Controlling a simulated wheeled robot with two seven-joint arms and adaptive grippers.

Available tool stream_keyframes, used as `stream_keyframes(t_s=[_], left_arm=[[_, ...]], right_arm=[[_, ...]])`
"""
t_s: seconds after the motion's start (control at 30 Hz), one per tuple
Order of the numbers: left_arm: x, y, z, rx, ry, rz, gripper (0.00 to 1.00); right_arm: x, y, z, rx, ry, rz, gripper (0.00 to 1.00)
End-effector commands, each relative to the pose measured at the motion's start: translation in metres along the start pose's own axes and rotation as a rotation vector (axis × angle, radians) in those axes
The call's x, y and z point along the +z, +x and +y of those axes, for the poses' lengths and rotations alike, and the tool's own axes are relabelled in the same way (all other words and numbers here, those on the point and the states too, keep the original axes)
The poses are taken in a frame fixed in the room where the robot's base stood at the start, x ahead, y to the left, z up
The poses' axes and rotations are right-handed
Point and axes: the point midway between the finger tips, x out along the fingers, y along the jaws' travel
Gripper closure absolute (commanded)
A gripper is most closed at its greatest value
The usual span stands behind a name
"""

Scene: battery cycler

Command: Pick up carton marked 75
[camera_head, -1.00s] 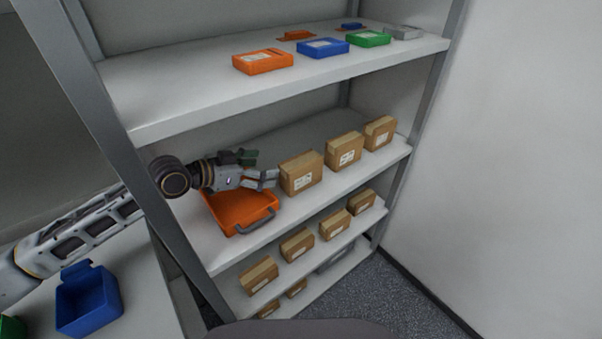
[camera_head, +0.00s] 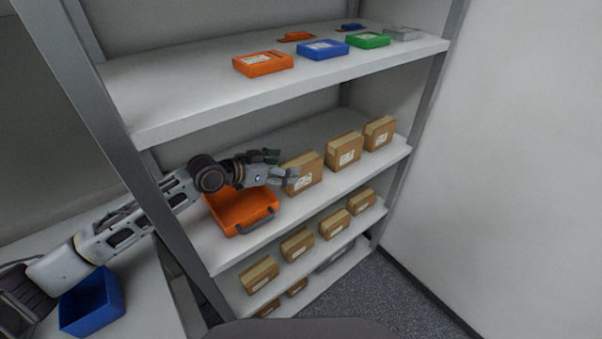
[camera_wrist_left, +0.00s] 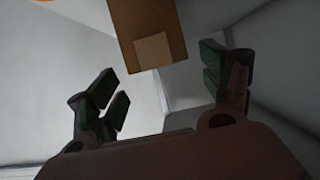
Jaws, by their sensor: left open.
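Three brown cartons with white labels stand in a row on the middle shelf: a left one (camera_head: 304,173), a middle one (camera_head: 344,151) and a right one (camera_head: 379,134). The label print is too small to read, so I cannot tell which is marked 75. My left gripper (camera_head: 283,165) is open at the left carton, with its near finger overlapping the carton's front left side in the head view. In the left wrist view, a carton (camera_wrist_left: 150,25) with a pale label lies ahead, between the lines of the spread fingers (camera_wrist_left: 165,80). My right gripper is not in view.
An orange case (camera_head: 243,213) lies under my left forearm on the middle shelf. The upper shelf (camera_head: 180,98) holds orange, blue and green boxes. Lower shelves hold more cartons (camera_head: 297,244). A grey upright post (camera_head: 100,120) stands beside my arm. A blue bin (camera_head: 91,305) sits at lower left.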

Motion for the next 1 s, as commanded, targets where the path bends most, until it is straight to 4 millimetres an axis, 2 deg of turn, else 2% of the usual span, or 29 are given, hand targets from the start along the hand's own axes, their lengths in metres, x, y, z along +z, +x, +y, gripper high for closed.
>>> stream_keyframes(t_s=[0.57,1.0], left_arm=[[-0.001,0.007,0.0,0.0,0.0,0.0,0.2],[-0.007,0.037,-0.001,0.002,0.0,0.001,0.2]], right_arm=[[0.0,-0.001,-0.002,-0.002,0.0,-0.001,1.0],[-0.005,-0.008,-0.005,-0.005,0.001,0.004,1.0]])
